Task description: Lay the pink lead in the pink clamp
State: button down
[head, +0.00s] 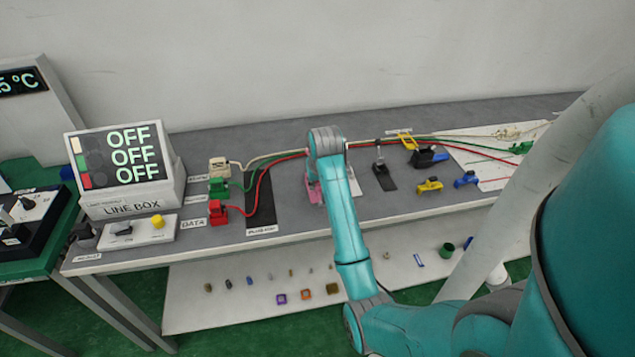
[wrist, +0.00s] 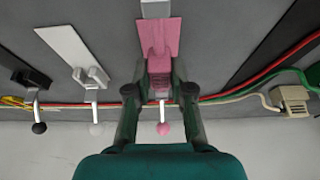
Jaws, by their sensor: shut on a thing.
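The pink clamp (wrist: 158,38) shows in the wrist view, with its flat plate, upright body and a lever ending in a pink ball. In the head view part of the pink clamp (head: 313,196) shows beside my arm. My gripper (wrist: 159,92) straddles the clamp's pink body, one finger on each side, and appears shut on it; the exact contact is hard to see. I cannot make out a separate pink lead. A red lead (wrist: 262,76) runs across behind the fingers, with green and cream leads near it. Whether any lead lies inside the clamp is hidden.
A white clamp (wrist: 68,52) and a black clamp (wrist: 27,72) stand beside the pink one. The red plug (head: 217,213) is at the leads' left end. The line box (head: 130,207) shows OFF three times. Blue and yellow tools lie to the right.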

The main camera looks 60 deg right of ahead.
jog(key=shift+f, duration=1.35)
dwell(0.5)
jog(key=shift+c, duration=2.3)
grip_release()
jog(key=shift+r, duration=3.5)
